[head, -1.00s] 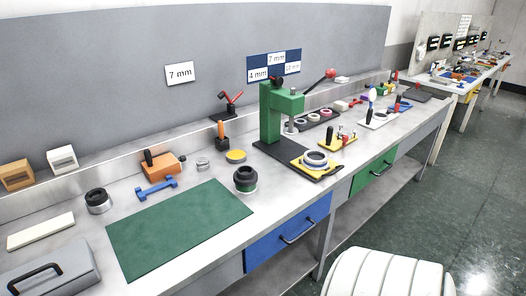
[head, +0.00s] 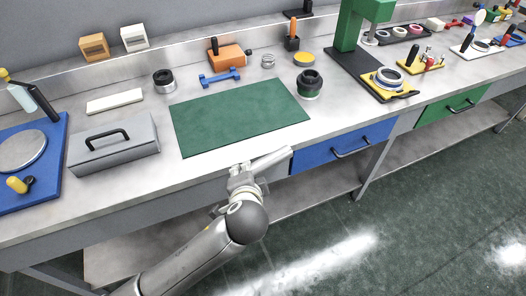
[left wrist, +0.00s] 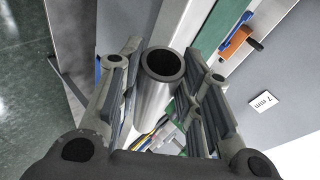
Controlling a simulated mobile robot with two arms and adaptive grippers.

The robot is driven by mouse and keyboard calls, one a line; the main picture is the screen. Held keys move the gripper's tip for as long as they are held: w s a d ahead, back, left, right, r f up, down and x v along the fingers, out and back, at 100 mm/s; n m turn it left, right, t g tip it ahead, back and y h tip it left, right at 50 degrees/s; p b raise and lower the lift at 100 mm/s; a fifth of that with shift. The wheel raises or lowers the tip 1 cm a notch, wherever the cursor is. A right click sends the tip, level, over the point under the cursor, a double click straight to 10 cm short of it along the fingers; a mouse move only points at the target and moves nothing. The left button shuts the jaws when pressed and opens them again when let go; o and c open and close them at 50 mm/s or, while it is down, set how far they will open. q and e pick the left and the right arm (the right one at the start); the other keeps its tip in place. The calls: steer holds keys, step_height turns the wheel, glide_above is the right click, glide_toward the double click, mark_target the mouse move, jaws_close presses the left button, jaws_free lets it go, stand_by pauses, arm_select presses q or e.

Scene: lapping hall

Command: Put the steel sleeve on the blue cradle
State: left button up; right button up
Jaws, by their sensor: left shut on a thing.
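The steel sleeve (left wrist: 160,92) is a smooth grey tube, its open end facing the camera in the left wrist view. My left gripper (left wrist: 165,95) is shut on it, with the finger pads on either side. In the head view, my left gripper (head: 246,178) is in front of the bench's front edge, and the sleeve (head: 272,160) points right from it. The blue cradle (head: 220,77) lies on the bench behind the green mat, apart from the sleeve and empty. My right gripper is not in view.
The green mat (head: 240,115) lies bare between the gripper and the cradle. An orange block (head: 231,57) stands behind the cradle, a dark-ringed cup (head: 164,81) to its left and a black-and-green holder (head: 310,84) to its right. A grey case (head: 113,148) sits left of the mat.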

arm_select(q)
steer(key=w+d+r+y, duration=0.1)
steer(key=d+r, duration=0.1)
steer(key=d, duration=0.5)
steer(key=w+d+r, duration=0.2)
steer(key=d, duration=0.4)
steer(key=w+r+n+y, duration=0.3)
steer(key=w+r, duration=0.1)
steer(key=r, duration=0.3)
steer(key=a+f, duration=0.1)
steer(key=a, duration=0.1)
steer(key=a+f+p, duration=0.1)
steer(key=a, duration=0.1)
steer(key=s+a, duration=0.1)
steer(key=a, duration=0.1)
steer(key=shift+a+f+p, duration=0.3)
steer(key=shift+a+f, duration=0.05)
steer(key=shift+f, duration=0.05)
steer(key=a+f+p, duration=0.1)
steer(key=a+f, duration=0.4)
steer(key=f, duration=0.5)
steer(key=shift+s+a, duration=0.3)
steer(key=shift+s, duration=0.15)
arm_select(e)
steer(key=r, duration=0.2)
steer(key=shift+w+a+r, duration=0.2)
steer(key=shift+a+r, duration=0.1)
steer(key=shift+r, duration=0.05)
